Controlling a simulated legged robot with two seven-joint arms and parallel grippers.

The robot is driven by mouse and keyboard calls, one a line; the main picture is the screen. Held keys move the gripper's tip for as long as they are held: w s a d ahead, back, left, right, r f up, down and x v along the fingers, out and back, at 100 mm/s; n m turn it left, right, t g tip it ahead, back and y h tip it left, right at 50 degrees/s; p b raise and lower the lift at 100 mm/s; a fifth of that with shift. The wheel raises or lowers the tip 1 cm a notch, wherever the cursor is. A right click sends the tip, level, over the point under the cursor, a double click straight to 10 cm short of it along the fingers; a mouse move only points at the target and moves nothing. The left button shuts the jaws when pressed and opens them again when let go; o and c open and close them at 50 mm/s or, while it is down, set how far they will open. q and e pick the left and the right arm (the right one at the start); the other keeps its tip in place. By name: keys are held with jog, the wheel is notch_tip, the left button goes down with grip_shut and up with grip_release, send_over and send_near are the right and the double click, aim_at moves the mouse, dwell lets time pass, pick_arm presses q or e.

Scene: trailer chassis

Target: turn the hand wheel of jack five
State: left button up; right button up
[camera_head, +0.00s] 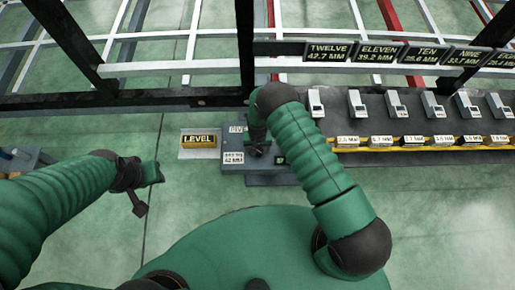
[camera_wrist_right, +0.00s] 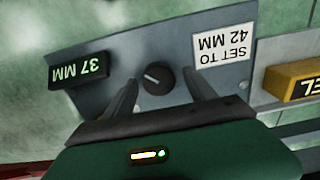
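A grey panel box (camera_head: 232,166) stands below the frame, with a dark round knob (camera_wrist_right: 157,79) on its face in the right wrist view. A green-lettered display (camera_wrist_right: 79,69) reads 37 MM; a white label (camera_wrist_right: 223,45) reads SET TO 42 MM. My right gripper (camera_wrist_right: 160,95) is open, with one finger on each side of the knob; contact is not clear. In the head view my right gripper (camera_head: 257,148) is mostly hidden by its arm. My left gripper (camera_head: 145,185) hangs over bare floor; its finger gap is unclear. No label reading five is visible.
A yellow LEVEL block (camera_head: 200,140) lies on a pale plate beside the panel. A row of white-levered units (camera_head: 400,105) with yellow-edged labels runs right. Signs TWELVE (camera_head: 328,52), ELEVEN, TEN and NINE hang above it. Dark frame beams (camera_head: 120,100) cross behind.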

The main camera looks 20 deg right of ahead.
notch_tip(320, 180, up, 17)
jog(key=p, duration=0.6)
notch_tip(320, 180, up, 5)
send_over(260, 150)
jog(key=s+d+r+n+t, duration=0.15)
jog(key=s+r, duration=0.25)
jog(key=r, duration=0.6)
jog(key=s+d+r+n+t, duration=0.1)
jog(key=s+d+r+n, duration=0.15)
jog(key=s+r, duration=0.75)
jog(key=w+p+v, duration=0.2)
jog(key=p+v, duration=0.7)
jog(key=p, duration=0.1)
jog(key=w+r+p+v, duration=0.1)
jog(key=w+p+v, duration=0.1)
jog(key=p+v, duration=0.8)
jog(key=shift+s+d+m+p, duration=0.25)
jog(key=shift+m+p, duration=0.15)
jog(key=shift+p, duration=0.15)
